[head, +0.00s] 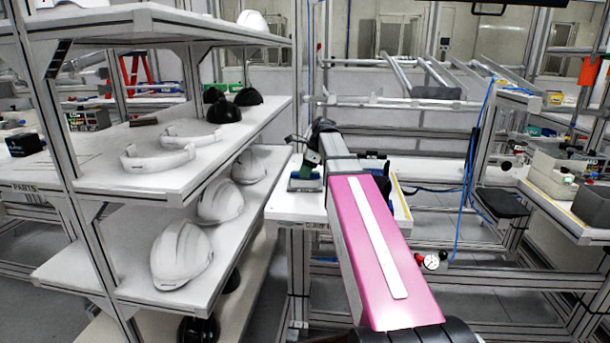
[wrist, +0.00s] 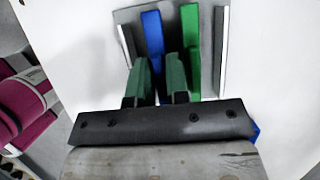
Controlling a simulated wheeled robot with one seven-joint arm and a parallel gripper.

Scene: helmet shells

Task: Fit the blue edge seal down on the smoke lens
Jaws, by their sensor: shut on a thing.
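My gripper (wrist: 160,62) is at the dark grey holder (wrist: 207,50) on the white bench, its two dark green fingers close together. I cannot make out the smoke lens.
A blue corner (wrist: 256,131) shows past my gripper's right side. The bench (head: 288,208) is mostly bare around the holder. A shelf rack (head: 150,165) with white helmet shells (head: 182,252) and white curved bands (head: 158,156) stands close on the left.

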